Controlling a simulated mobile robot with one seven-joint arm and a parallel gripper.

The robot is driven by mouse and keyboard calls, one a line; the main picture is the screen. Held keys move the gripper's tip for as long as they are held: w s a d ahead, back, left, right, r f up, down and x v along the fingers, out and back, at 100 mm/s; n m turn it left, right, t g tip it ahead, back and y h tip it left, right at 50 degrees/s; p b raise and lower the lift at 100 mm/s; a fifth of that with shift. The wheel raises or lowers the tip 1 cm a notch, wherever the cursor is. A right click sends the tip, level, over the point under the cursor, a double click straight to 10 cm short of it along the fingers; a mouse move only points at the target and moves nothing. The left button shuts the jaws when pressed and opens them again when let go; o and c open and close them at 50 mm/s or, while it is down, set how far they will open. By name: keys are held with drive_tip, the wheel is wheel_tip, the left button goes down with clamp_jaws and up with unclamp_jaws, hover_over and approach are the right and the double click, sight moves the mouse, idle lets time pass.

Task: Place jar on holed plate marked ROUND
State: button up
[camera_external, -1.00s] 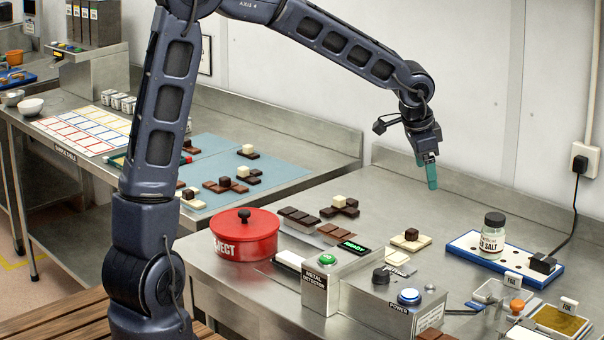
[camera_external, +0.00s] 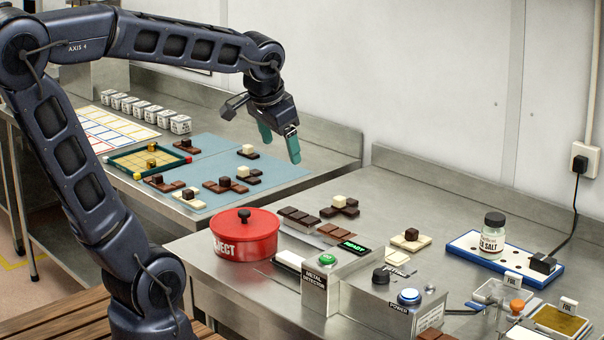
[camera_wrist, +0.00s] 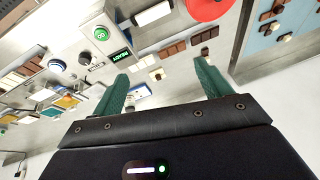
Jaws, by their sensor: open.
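The jar (camera_external: 493,240) is clear with a dark lid and a label ending in "SALT". It stands upright on a white holed plate with a blue edge (camera_external: 463,243), at the right of the steel bench in the external view. No ROUND mark is legible on this plate. My gripper (camera_external: 281,150) is open and empty, with teal fingers, in the air near the gap between the two benches, far left of the jar. In the wrist view its open fingers (camera_wrist: 162,84) frame part of the bench.
A red REJECT pot (camera_external: 232,240), chocolate pieces and a metal detector box (camera_external: 328,280) stand left of the plate. A black plug block (camera_external: 542,263) with a cable sits at the plate's right end. A blue mat (camera_external: 220,170) with chocolates lies on the left bench.

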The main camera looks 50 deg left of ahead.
drive_tip(key=s+a+f+n+h, duration=0.1)
drive_tip(key=s+a, duration=0.1)
drive_tip(key=s, duration=0.7)
drive_tip(key=shift+s+a+f+n, duration=0.2)
drive_tip(key=shift+a+f+n, duration=0.1)
drive_tip(key=shift+a+f, duration=0.1)
idle(0.6)
